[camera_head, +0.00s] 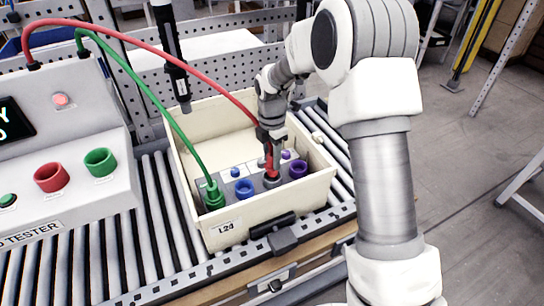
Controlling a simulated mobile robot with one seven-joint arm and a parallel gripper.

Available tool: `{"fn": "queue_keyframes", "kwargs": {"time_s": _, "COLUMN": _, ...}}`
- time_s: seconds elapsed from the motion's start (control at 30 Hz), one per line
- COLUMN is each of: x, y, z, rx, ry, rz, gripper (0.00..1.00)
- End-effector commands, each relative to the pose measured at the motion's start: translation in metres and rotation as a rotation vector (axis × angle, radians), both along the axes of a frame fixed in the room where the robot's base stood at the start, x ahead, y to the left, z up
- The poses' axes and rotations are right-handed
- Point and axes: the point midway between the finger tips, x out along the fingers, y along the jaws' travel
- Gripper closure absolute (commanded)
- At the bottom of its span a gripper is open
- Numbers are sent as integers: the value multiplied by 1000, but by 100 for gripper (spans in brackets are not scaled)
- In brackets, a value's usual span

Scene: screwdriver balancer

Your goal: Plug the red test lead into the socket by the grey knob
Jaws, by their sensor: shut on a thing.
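The red test lead (150,49) arcs from the tester to a red plug (271,171) inside a cream crate. My gripper (268,158) is shut on this plug from above. The plug is upright over a grey-rimmed socket (272,182), between a blue socket (244,188) and a purple socket (298,169). Its lower end meets or overlaps this socket; I cannot tell how deep it sits. A grey knob is not clearly visible; my gripper covers the panel behind the plug. A blue knob (235,172) and a purple knob (286,154) show behind their sockets.
A green lead (153,98) runs to a green plug (213,195) at the panel's left end. The cream crate (268,223), marked L24, stands on a roller conveyor (161,215). The tester (75,150) stands left. A dark hanging tool (172,55) is above the crate's back.

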Motion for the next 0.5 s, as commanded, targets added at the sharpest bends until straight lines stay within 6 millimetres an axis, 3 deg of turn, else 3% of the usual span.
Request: {"fn": "queue_keyframes", "kwargs": {"time_s": 0.5, "x": 0, "y": 0, "z": -14, "rx": -1, "ry": 1, "rz": 1, "gripper": 100}}
